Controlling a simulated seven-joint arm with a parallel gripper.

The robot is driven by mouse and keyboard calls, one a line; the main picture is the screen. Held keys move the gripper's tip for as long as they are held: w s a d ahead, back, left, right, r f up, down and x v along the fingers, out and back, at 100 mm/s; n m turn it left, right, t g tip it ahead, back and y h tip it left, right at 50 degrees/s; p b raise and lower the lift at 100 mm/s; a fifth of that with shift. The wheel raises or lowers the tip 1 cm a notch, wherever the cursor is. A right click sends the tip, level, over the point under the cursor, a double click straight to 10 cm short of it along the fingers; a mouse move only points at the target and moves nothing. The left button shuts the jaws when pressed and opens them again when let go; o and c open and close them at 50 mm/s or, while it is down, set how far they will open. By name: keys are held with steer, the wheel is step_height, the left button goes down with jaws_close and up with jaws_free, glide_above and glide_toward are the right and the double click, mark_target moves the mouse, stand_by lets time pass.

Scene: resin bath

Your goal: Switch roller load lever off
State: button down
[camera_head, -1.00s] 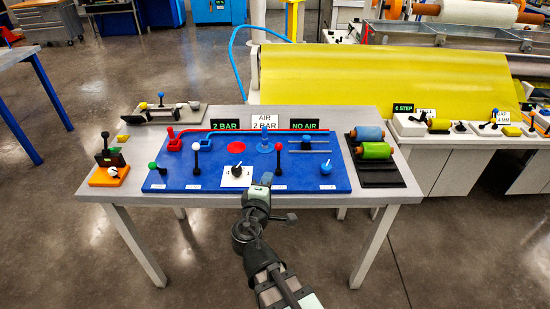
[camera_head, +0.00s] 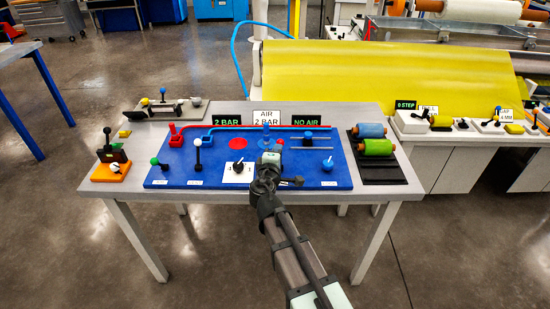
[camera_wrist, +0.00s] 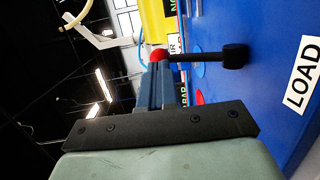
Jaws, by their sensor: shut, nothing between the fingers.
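The load lever has a black stick and a red ball knob (camera_wrist: 158,55); the stick runs from the knob to its round black base (camera_wrist: 235,56) on the blue panel (camera_wrist: 220,20). A white LOAD label (camera_wrist: 304,75) lies beside the base. In the head view my gripper (camera_head: 270,154) is over the panel and hides most of this lever; a bit of red shows at its tip. In the wrist view my gripper (camera_wrist: 161,68) is shut and empty, its tips at the red knob. I cannot tell whether they touch it.
To the left on the panel stand a white-knobbed lever (camera_head: 198,150), a green-knobbed lever (camera_head: 156,165) and a black dial (camera_head: 238,167). A blue knob (camera_head: 328,165) is to the right. Green and blue rollers (camera_head: 375,147) sit at the table's right end.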

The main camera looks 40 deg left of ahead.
steer(key=shift+w+a, duration=0.15)
steer(key=shift+w, duration=0.15)
steer(key=shift+x, duration=0.9)
steer(key=shift+a+r, duration=0.1)
steer(key=shift+a, duration=0.05)
steer(key=shift+s, duration=0.1)
steer(key=r+v, duration=0.1)
steer(key=v, duration=1.3)
steer(key=shift+s+d+r, duration=0.15)
steer(key=shift+d+r, duration=0.1)
steer(key=shift+r, duration=0.05)
